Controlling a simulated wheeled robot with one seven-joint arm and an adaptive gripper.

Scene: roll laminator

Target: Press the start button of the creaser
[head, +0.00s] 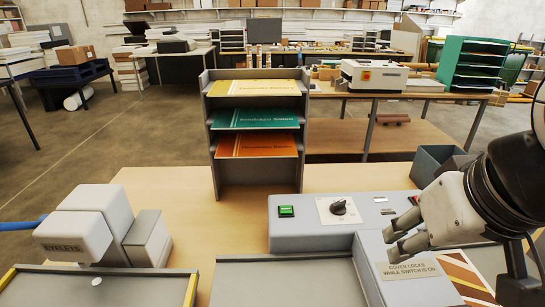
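A grey machine (300,238) stands on the near table at the right. Its top has a green button (286,211) in a dark frame at the left and a black rotary knob (338,207) on a white plate beside it. A label (409,270) on its raised part reads "COVER LOCKS WHILE SWITCH IS ON". No readable label says creaser. My gripper (391,244) is at the right, fingers pointing left, in front of the machine's right part in this view. It is right of the button and knob, apart from both. Its fingers overlap, so their opening is unclear.
A grey machine marked "EYELETS" (62,247) stands at the near left. A grey shelf rack (258,192) with yellow, green and orange sheets stands behind the green button. A white machine with a red and yellow switch (375,76) is on a farther table. Bare tabletop (225,235) lies between the near machines.

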